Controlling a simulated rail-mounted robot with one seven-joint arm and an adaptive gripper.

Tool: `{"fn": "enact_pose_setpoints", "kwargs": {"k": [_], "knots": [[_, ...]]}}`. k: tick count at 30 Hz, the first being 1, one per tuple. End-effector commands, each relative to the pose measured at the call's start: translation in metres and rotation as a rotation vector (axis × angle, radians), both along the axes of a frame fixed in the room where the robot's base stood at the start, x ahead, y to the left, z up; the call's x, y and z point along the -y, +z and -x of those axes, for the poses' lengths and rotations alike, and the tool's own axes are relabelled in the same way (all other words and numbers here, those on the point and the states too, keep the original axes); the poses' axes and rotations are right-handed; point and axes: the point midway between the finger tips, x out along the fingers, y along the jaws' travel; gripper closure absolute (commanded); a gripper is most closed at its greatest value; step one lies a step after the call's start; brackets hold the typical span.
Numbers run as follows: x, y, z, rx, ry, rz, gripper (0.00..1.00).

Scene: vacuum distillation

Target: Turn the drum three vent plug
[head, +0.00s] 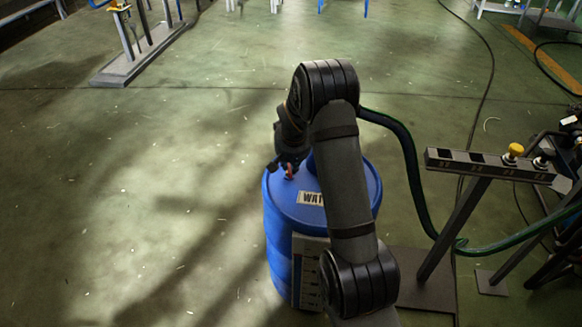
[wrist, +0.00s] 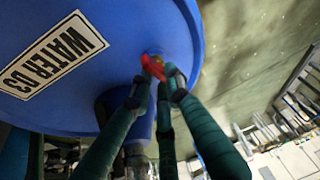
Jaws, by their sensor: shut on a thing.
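The blue drum (head: 277,240) stands upright below my arm, with a "WATER 03" label (wrist: 52,54) on its lid in the wrist view. A red vent plug (head: 289,171) sits near the lid's edge; it also shows in the wrist view (wrist: 152,66), with a bit of yellow brass colour beside it. My gripper (wrist: 158,80) is shut on the red plug, its dark green fingers at both sides. In the head view my gripper (head: 287,166) points down at the lid's far left edge. The fingers partly hide the plug, and my arm covers the lid's right part.
A green hose (head: 412,180) curves to the right of the drum. A dark stand with a bar (head: 490,163) and a yellow knob (head: 514,150) is at the right. The floor (head: 130,200) left of the drum is clear.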

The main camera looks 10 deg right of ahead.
Motion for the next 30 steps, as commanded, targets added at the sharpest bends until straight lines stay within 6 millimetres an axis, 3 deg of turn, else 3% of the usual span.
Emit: {"fn": "enact_pose_setpoints", "kwargs": {"k": [3, 15, 30], "knots": [[-0.0015, -0.0072, -0.0010, 0.003, -0.083, -0.001, 1.00], [-0.0009, -0.0030, 0.0003, 0.000, -0.279, -0.001, 1.00], [-0.0015, -0.0006, 0.0011, -0.002, -0.311, -0.003, 1.00]]}}
